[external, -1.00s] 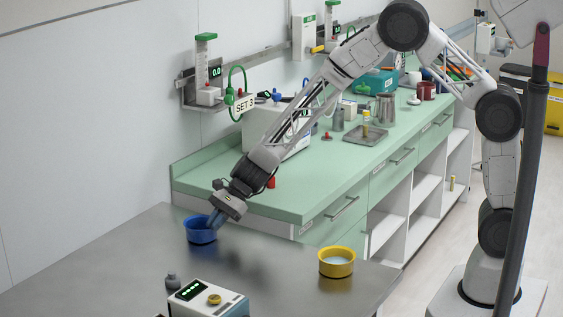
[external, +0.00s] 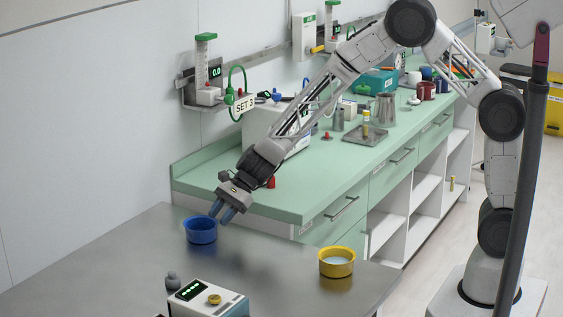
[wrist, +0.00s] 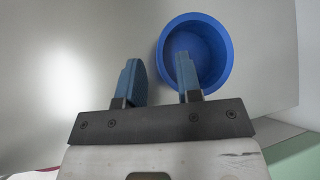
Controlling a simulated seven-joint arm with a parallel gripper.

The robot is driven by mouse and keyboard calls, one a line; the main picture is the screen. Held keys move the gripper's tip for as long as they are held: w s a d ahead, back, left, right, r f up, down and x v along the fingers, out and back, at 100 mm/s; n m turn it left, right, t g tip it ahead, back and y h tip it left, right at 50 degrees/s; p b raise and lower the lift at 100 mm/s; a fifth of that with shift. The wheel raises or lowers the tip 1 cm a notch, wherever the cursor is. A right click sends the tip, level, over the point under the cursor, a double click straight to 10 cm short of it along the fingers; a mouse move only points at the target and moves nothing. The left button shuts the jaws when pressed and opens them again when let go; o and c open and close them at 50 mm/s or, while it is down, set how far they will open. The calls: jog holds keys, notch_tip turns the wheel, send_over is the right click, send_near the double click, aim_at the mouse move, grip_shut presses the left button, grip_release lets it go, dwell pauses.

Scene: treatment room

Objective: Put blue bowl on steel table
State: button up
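The blue bowl (external: 201,235) stands upright on the steel table (external: 110,262), near its back edge. It also shows in the wrist view (wrist: 221,50) and looks empty. My gripper (external: 222,211) is open, just above and to the right of the bowl's rim. In the wrist view my gripper (wrist: 160,78) has its two blue fingers apart with nothing between them. The right finger overlaps part of the bowl there, and the left finger is outside it.
A yellow bowl (external: 337,262) with pale contents stands on the steel table to the right. A device with a green display (external: 208,300) and a small grey bottle (external: 173,283) are at the front. The green counter (external: 300,202) rises behind. The table's left part is clear.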

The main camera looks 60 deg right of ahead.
jog(key=v, duration=0.9)
jog(key=shift+r, duration=0.1)
dwell(0.5)
jog(key=shift+d, duration=0.1)
jog(key=s+d+r+n+g+h, duration=0.1)
jog(key=s+d+r+n+h, duration=0.1)
jog(key=s+d+r+n, duration=0.45)
jog(key=s+d+r+n+h, duration=0.15)
jog(key=s+d+r, duration=0.25)
jog(key=s+r, duration=0.55)
jog(key=s+d+n+h, duration=0.3)
jog(key=s+d, duration=0.4)
jog(key=s, duration=0.7)
jog(key=s+d+r+n+h, duration=0.1)
jog(key=s+d+n+h, duration=0.2)
jog(key=s, duration=1.1)
jog(key=d+n, duration=0.2)
jog(key=d, duration=0.2)
jog(key=shift+r+t, duration=0.25)
jog(key=shift+t, duration=0.05)
